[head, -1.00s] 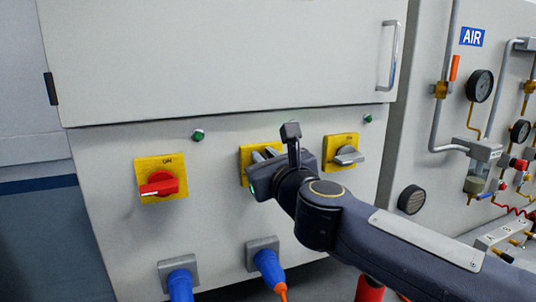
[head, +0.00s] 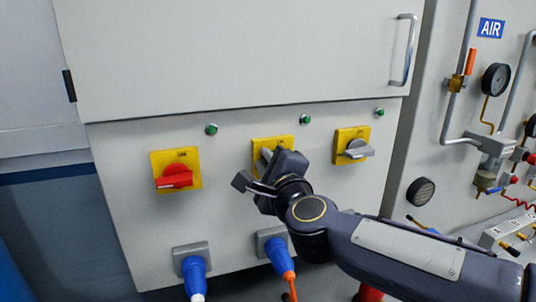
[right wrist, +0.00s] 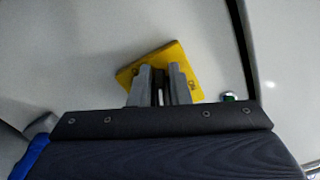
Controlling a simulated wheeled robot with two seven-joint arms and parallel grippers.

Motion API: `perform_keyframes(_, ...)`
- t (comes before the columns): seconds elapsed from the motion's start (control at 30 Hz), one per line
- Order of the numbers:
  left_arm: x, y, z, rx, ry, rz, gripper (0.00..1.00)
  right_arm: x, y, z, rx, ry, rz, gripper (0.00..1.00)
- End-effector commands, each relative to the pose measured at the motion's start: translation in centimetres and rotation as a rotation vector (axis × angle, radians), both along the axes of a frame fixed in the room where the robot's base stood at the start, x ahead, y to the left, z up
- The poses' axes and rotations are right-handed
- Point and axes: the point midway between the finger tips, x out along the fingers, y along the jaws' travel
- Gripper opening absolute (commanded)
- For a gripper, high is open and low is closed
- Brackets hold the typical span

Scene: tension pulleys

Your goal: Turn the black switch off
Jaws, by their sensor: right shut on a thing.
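The middle switch has a yellow plate (head: 272,144), and most of its handle is hidden behind my right gripper in the head view. In the right wrist view, the yellow plate (right wrist: 182,64) looks tilted and a narrow dark handle (right wrist: 160,92) shows between two grey fingers. My right gripper (head: 266,158) is at this switch and shut on its handle. The wrist view also shows the gripper (right wrist: 161,82) close against the plate. Which way the handle points is hard to tell. My left gripper is not in view.
A red switch (head: 175,177) is to the left and a grey-handled switch (head: 356,149) to the right, both on yellow plates. Green lamps sit above the switches. Blue plugs (head: 194,276) are below. A pipe panel with a gauge (head: 496,79) stands at the right.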

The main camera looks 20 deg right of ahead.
Motion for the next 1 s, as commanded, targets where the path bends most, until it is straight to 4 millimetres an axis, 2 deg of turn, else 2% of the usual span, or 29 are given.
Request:
perform_keyframes(0.1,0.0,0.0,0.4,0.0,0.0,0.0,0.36,0.1,0.0,-0.8,-0.1,0.018,-0.003,0.0)
perform_keyframes(0.5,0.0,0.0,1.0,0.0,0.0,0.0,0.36,0.1,0.1,-1.6,-0.356,0.031,-0.003,0.0)
perform_keyframes(1.0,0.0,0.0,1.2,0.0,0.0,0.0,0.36,0.1,0.1,-1.8,-0.438,0.035,-0.004,0.0)
